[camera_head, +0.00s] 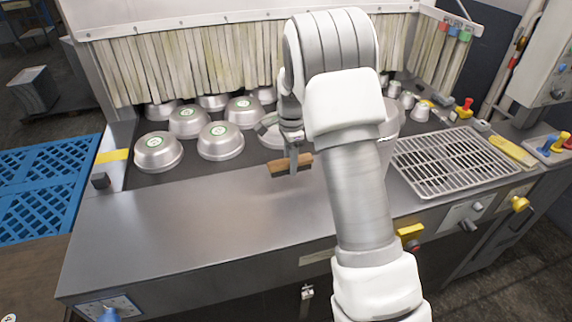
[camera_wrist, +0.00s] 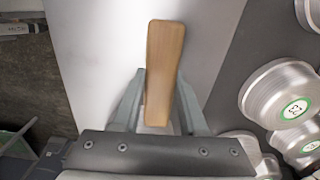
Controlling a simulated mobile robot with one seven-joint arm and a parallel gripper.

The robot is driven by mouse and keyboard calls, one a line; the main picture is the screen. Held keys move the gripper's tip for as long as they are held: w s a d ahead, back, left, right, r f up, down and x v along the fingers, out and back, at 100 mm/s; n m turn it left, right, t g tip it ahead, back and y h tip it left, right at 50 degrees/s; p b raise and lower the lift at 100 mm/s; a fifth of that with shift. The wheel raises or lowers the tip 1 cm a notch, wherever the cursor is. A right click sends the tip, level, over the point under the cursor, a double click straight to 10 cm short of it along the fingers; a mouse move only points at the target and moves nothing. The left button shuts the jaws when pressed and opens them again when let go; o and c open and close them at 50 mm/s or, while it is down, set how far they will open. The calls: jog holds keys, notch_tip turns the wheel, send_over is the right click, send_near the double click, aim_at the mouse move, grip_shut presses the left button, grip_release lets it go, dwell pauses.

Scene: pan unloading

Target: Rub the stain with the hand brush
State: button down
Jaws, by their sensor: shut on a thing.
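The hand brush (camera_head: 280,168) has a wooden back and dark bristles below. My gripper (camera_head: 294,160) is shut on it and holds it over the metal worktop (camera_head: 200,215). In the wrist view the brush's wooden back (camera_wrist: 164,60) lies between the two fingers of my gripper (camera_wrist: 158,100) and sticks out past their tips. I cannot tell whether the bristles touch the worktop. No stain can be made out on the visible worktop; my arm and the brush hide part of it.
Several upturned metal pans (camera_head: 221,141) stand on the dark belt behind the worktop, under a strip curtain (camera_head: 190,62). The left front of the worktop is clear.

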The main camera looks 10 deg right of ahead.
jog(key=shift+r+p, duration=0.35)
jog(key=shift+r, duration=0.6)
